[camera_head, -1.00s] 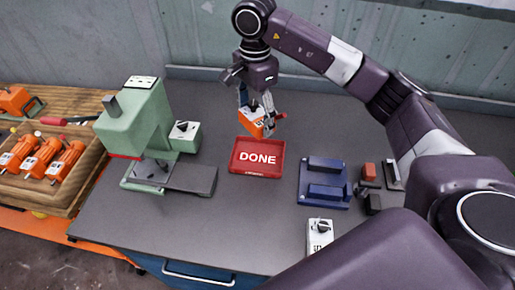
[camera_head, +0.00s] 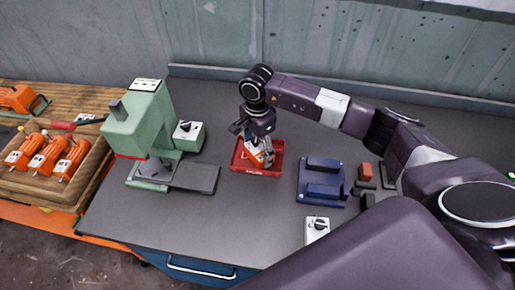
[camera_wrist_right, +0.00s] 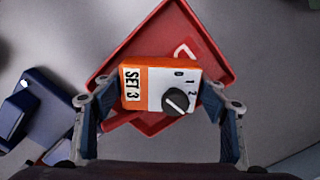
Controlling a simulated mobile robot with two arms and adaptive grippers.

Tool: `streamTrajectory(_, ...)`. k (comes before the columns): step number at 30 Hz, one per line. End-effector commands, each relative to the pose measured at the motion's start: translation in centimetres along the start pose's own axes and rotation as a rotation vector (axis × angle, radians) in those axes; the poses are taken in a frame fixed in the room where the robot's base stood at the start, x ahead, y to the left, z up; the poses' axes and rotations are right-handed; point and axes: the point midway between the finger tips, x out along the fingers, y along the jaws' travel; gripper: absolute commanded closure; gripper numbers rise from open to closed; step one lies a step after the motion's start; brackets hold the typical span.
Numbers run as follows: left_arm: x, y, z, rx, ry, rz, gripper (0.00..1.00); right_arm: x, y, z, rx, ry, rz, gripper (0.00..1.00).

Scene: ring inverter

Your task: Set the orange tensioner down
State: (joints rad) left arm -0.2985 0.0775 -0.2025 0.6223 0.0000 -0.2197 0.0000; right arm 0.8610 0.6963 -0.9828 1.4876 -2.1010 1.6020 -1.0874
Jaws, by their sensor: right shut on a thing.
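The orange tensioner (camera_head: 256,156) is in my right gripper (camera_head: 259,150), over the red DONE tray (camera_head: 236,168). In the right wrist view, the tensioner (camera_wrist_right: 148,92) shows a white face with "SET 3", a black knob and the numbers 1 and 2. My right gripper (camera_wrist_right: 160,108) has one finger at each side of it. The red tray (camera_wrist_right: 212,58) lies beneath, turned at an angle in that view. I cannot tell whether the tensioner touches the tray floor. My left gripper is not in view.
A green press (camera_head: 146,125) stands left of the tray. A blue fixture (camera_head: 322,184) stands close on its right, and a white switch box (camera_head: 317,230) is nearer the front. A wooden tray (camera_head: 40,185) with several orange units is at the far left.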

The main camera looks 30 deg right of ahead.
Motion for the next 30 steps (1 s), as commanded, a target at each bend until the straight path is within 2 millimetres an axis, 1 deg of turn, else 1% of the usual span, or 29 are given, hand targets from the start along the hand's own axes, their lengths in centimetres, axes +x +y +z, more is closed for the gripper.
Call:
streamTrajectory(3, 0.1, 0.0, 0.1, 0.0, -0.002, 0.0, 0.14, -0.1, -0.1, 0.0, 0.0, -0.001, -0.002, 0.71)
streamTrajectory(7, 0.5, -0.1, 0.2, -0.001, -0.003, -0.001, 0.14, 0.3, -0.1, 0.0, 0.0, -0.001, -0.002, 0.71)
streamTrajectory(8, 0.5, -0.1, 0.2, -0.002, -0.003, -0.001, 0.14, 0.3, 0.0, 0.0, -0.001, 0.0, 0.0, 0.33)
streamTrajectory(9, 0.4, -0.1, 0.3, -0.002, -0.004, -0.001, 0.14, 0.2, 0.0, 0.0, -0.001, -0.001, 0.0, 0.28)
streamTrajectory(10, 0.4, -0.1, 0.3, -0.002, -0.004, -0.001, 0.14, 0.2, 0.0, 0.0, -0.001, -0.001, 0.0, 0.27)
streamTrajectory(17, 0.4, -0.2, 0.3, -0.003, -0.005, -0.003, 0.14, 0.2, 0.0, 0.0, 0.0, 0.0, 0.0, 0.27)
streamTrajectory(21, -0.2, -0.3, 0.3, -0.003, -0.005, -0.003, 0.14, -0.3, 0.0, 0.0, 0.0, -0.001, 0.0, 0.27)
streamTrajectory(22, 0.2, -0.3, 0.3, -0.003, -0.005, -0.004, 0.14, -0.4, -0.1, 0.0, 0.0, 0.0, -0.002, 0.27)
streamTrajectory(23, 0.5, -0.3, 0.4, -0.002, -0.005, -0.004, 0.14, -0.7, -0.1, 0.0, -0.001, -0.001, -0.003, 0.27)
streamTrajectory(26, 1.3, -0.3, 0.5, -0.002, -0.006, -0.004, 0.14, -2.4, -0.2, 0.0, -0.001, 0.0, -0.006, 0.27)
streamTrajectory(30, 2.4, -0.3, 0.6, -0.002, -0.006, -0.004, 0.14, -5.5, -0.2, 0.0, -0.001, 0.001, -0.007, 0.27)
